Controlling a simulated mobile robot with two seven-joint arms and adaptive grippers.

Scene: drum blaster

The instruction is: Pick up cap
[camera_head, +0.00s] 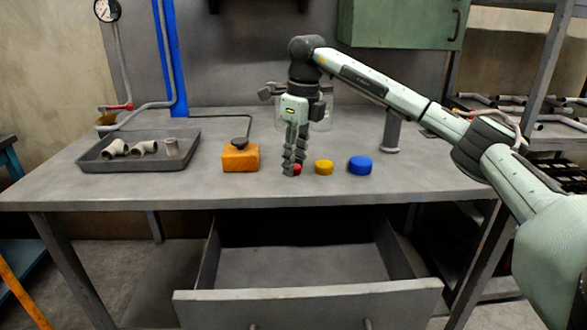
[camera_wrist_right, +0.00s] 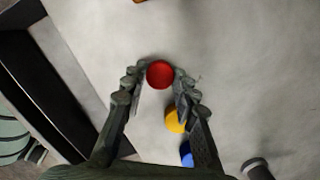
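Three caps sit in a row on the grey table (camera_head: 420,185): a red cap (camera_head: 297,169), a yellow cap (camera_head: 324,167) and a blue cap (camera_head: 361,165). My right gripper (camera_head: 294,170) points down at the red cap and partly hides it. In the right wrist view the red cap (camera_wrist_right: 160,74) lies between the fingertips (camera_wrist_right: 158,82), with the fingers spread to either side. The yellow cap (camera_wrist_right: 174,121) and blue cap (camera_wrist_right: 186,154) show behind the right-hand finger. My left gripper is in neither view.
An orange block with a black knob (camera_head: 241,159) stands left of the gripper. A grey tray (camera_head: 102,166) with pipe fittings is further left. An open drawer (camera_head: 307,296) juts out below the table's front edge. Glass jars stand behind the gripper.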

